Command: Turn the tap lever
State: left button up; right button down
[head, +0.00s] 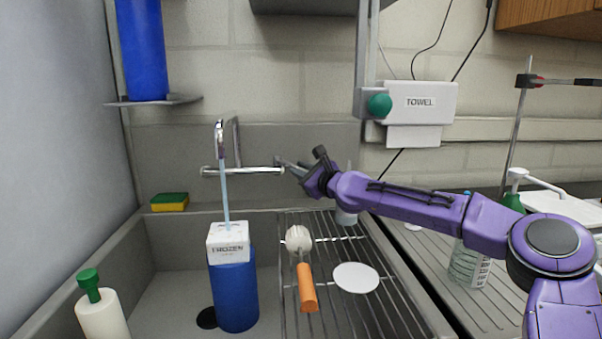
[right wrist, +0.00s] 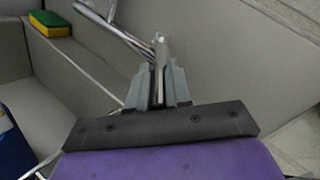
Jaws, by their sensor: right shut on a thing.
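The tap (head: 220,145) stands against the back wall of the sink, with a horizontal bar (head: 245,171). Water runs down from its spout onto a white box labelled FROZEN (head: 228,243), which sits on a blue cylinder (head: 234,295). My right gripper (head: 293,168) is at the right end of the bar. In the right wrist view its two grey fingers (right wrist: 160,82) are shut on the metal tap lever (right wrist: 160,58). The rest of the tap's chrome pipes (right wrist: 100,25) show beyond the fingers. My left gripper is not in view.
A wire rack (head: 330,310) holds a white round disc (head: 356,278) and an orange-handled brush (head: 306,285). A yellow-green sponge (head: 170,202) lies on the left ledge. A white bottle with a green top (head: 100,315) stands front left. A towel dispenser (head: 420,103) hangs on the wall.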

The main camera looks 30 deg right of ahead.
jog(key=c, duration=1.1)
grip_release()
jog(key=shift+o, duration=0.2)
jog(key=s+d+p, duration=0.1)
jog(key=s+p, duration=0.1)
jog(key=s, duration=0.8)
jog(key=shift+s+d, duration=0.25)
jog(key=shift+s, duration=0.05)
